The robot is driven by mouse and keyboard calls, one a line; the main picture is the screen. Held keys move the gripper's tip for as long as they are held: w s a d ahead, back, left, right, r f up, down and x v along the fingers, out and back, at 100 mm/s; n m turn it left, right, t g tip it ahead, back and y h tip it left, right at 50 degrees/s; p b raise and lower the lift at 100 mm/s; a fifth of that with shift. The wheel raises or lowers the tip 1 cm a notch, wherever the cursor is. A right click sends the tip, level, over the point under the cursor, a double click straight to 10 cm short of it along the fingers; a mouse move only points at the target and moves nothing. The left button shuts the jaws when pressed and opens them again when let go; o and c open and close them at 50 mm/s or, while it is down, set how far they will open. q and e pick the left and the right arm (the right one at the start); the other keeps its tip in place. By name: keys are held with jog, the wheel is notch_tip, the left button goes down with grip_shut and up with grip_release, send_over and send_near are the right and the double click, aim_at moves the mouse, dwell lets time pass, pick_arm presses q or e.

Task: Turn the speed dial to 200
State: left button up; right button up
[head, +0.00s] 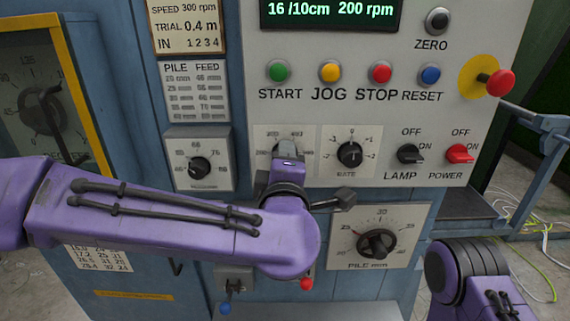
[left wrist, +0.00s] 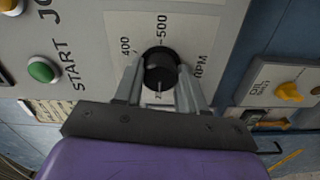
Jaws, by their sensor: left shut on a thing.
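The speed dial (left wrist: 161,67) is a black round knob on a pale plate marked RPM, with 400 and 500 readable in the left wrist view. Its white pointer mark faces the bottom of that view, toward a number mostly hidden by my gripper. My left gripper (left wrist: 160,92) is shut on the dial, one finger on each side. In the head view, my left gripper (head: 289,156) covers most of the dial and its plate (head: 263,138). The display (head: 330,11) reads 16 /10cm and 200 rpm. My right gripper is out of view; only part of that arm shows at lower right.
The rate dial (head: 350,154) is close right of my left gripper. Green, yellow, red and blue buttons (head: 430,75) line the panel above. Lamp (head: 409,154) and power (head: 459,153) switches sit right; the pile dial (head: 376,244) is below. A red stop knob (head: 499,83) sticks out.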

pick_arm(q)
jog(key=shift+f, duration=0.1)
jog(key=o, duration=1.1)
jog(key=s+b, duration=0.3)
jog(key=s, duration=0.7)
jog(key=shift+s, duration=0.3)
